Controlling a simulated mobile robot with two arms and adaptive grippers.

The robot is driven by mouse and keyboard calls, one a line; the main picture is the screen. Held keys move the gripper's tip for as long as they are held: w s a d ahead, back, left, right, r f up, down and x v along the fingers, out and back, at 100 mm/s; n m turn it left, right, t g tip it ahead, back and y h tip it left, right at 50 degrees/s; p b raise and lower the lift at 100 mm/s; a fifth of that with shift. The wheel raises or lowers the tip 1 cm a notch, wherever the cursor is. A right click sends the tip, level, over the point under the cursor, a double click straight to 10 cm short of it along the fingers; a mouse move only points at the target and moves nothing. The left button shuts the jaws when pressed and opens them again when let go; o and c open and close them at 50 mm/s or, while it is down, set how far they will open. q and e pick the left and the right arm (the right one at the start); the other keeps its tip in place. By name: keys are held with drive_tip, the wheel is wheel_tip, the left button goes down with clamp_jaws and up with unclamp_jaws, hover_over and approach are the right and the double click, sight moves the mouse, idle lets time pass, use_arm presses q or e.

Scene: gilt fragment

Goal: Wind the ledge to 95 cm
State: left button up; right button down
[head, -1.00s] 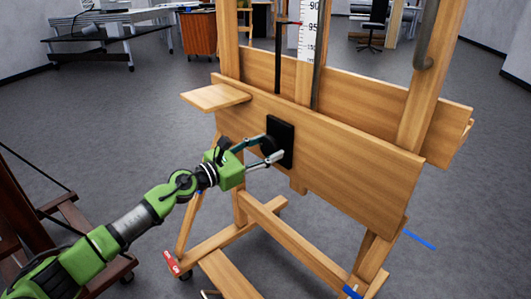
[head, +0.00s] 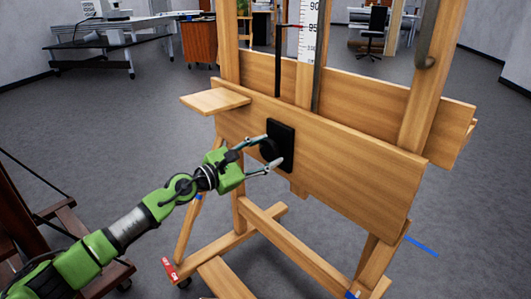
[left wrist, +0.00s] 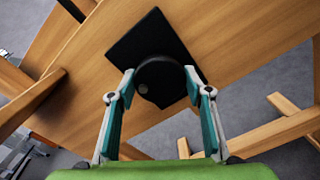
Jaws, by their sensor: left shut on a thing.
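A wooden easel carries a broad front board (head: 345,165), with a small wooden shelf (head: 216,100) at its left end. A round black knob (head: 268,150) sits on a square black plate (head: 283,145) on the board. My left gripper (head: 270,153) has its fingers closed on either side of the knob, which also shows in the left wrist view (left wrist: 160,80). My right gripper is out of view.
The easel's base beams (head: 290,245) spread across the grey floor. A dark wooden frame on castors (head: 60,215) stands at the lower left, near my left arm. Desks (head: 100,45), an orange-brown cabinet (head: 197,38) and a chair (head: 371,35) stand farther back.

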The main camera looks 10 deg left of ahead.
use_arm(q)
drive_tip(key=shift+f, duration=0.15)
drive_tip(key=o, duration=1.1)
drive_tip(key=v, duration=1.2)
